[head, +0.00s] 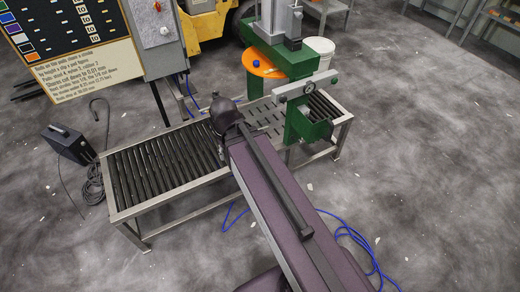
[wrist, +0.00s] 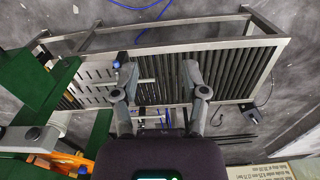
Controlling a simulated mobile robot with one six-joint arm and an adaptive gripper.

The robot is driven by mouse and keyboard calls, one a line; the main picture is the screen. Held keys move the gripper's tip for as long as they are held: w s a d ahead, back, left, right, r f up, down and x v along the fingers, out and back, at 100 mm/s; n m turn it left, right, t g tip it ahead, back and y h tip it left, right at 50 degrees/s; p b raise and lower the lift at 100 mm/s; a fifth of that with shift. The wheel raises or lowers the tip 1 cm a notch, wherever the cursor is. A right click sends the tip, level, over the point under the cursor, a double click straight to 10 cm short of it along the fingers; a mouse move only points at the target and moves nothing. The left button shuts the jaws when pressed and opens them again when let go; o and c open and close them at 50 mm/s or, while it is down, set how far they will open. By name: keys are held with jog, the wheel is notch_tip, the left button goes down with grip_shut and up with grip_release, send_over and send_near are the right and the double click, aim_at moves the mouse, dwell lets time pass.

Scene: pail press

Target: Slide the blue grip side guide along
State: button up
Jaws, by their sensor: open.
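A small blue grip (wrist: 117,64) shows in the wrist view at the left fingertip, over the slotted metal plate (wrist: 92,75). The rest of its side guide is mostly hidden by the finger, and I cannot tell whether they touch. My gripper (wrist: 158,72) is open, its two fingers spread apart over the bed where the slotted plate meets the rollers. Nothing shows held between the fingers. In the head view my arm and wrist hide the fingertips.
Black rollers (head: 165,160) fill the left of the metal-framed bed. The green press (head: 305,122) stands at the right, with an orange disc (head: 252,66) and a white pail (head: 320,46) behind it. A sign board (head: 85,72) stands at the back left.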

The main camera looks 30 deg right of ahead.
jog(key=shift+a, duration=0.3)
jog(key=shift+o, duration=0.9)
jog(key=shift+a, duration=0.1)
jog(key=w+d+f+m+h+b, duration=0.2)
jog(key=w+f+m+h+b, duration=0.15)
jog(key=f+b, duration=0.45)
jog(key=w+d+f+m+h+b, duration=0.2)
jog(key=w+f+b, duration=0.3)
jog(key=b, duration=0.4)
jog(key=w+d+f+m+h+b, duration=0.2)
jog(key=d+f+h+b, duration=0.1)
jog(key=f+b, duration=0.55)
jog(key=w+a+f+m+t+h+b, duration=0.1)
jog(key=w+f+m+h+b, duration=0.8)
jog(key=b, duration=1.8)
jog(key=shift+w+f+m, duration=0.45)
jog(key=shift+w+f, duration=1.2)
jog(key=shift+h, duration=0.25)
